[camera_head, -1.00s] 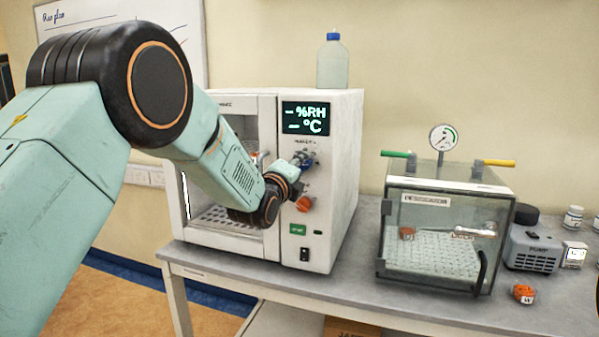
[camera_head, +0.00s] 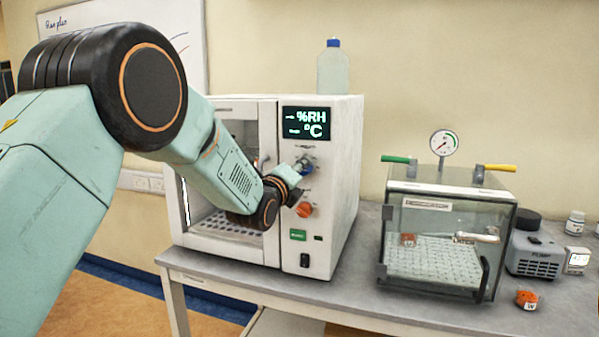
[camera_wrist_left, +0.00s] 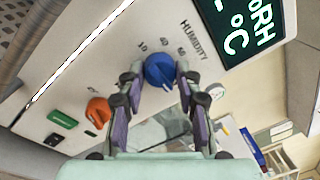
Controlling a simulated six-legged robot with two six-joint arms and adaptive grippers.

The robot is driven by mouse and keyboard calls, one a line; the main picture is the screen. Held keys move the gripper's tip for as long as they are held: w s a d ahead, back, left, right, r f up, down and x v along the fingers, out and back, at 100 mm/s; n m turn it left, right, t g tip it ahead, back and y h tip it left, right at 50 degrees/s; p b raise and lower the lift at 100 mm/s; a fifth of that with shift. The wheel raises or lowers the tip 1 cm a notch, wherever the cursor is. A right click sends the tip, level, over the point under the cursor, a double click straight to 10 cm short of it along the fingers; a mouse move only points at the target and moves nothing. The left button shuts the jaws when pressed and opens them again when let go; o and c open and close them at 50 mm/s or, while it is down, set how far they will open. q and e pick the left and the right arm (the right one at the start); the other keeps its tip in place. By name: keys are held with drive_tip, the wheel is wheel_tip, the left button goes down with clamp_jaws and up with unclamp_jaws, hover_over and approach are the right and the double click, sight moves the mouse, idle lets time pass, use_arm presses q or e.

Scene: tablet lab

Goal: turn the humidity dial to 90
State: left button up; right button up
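The humidity dial is a blue knob (camera_wrist_left: 160,70) on the white climate chamber's panel, under the HUMIDITY label, with numbers such as 10, 40 and 60 around it in the left wrist view. It also shows as a small blue knob (camera_head: 304,165) in the head view. My left gripper (camera_wrist_left: 158,82) is open, its two fingers on either side of the dial; I cannot tell whether they touch it. It also shows at the panel in the head view (camera_head: 299,168). The display (camera_head: 305,123) shows dashes before %RH and °C. My right gripper is not in view.
An orange knob (camera_head: 305,209) and a green switch (camera_head: 298,235) sit below the dial. A bottle (camera_head: 333,70) stands on the chamber (camera_head: 345,190). A clear desiccator box (camera_head: 440,285) with a gauge stands to the right on the bench (camera_head: 365,290).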

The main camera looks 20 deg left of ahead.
use_arm(q)
drive_tip(key=o, duration=0.5)
drive_tip(key=shift+w+a+r, duration=0.1)
drive_tip(key=shift+w, duration=0.1)
drive_tip(key=shift+c, duration=0.2)
drive_tip(key=shift+s, duration=0.2)
drive_tip(key=s, duration=1.2)
drive_tip(key=shift+a+f, duration=0.2)
drive_tip(key=shift+a, duration=0.2)
drive_tip(key=shift+w, duration=0.15)
